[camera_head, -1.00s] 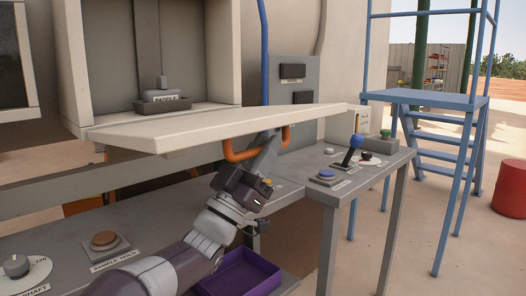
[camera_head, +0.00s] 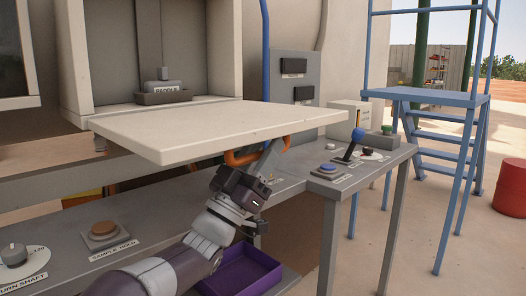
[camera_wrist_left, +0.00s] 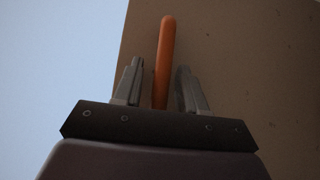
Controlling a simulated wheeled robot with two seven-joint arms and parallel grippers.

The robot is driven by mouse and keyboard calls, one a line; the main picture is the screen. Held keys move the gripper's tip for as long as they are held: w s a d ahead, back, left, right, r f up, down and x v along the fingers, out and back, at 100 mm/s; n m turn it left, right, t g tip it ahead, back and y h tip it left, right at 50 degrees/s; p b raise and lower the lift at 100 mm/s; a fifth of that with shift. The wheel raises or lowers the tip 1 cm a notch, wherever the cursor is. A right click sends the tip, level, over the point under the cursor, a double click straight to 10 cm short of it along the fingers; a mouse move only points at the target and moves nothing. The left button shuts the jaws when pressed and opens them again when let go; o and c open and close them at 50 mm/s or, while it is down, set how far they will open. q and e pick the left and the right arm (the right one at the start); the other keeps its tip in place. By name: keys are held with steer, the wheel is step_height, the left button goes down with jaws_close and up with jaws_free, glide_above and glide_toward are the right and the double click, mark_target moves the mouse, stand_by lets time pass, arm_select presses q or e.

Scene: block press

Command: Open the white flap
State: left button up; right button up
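The white flap (camera_head: 215,127) juts out nearly level from below the cabinet opening, its broad top face showing. An orange bar handle (camera_head: 240,158) is fixed at its front edge, partly hidden by my gripper. My left gripper (camera_head: 270,153) is at the right part of this handle, just under the flap's edge. In the left wrist view, the orange handle (camera_wrist_left: 166,45) stands between the two fingers of the left gripper (camera_wrist_left: 160,66), with gaps visible beside it. The fingers are apart. My right gripper is not in view.
Above the flap is a cabinet recess with a grey paddle holder (camera_head: 163,95). Below are a workbench with a brown button (camera_head: 103,230) and a purple tray (camera_head: 240,272). Open ground lies beyond, with a blue platform (camera_head: 440,97).

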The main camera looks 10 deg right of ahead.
arm_select(q)
steer(key=v, duration=1.2)
steer(key=shift+f+p, duration=0.35)
steer(key=shift+p, duration=0.05)
steer(key=shift+s+a, duration=0.15)
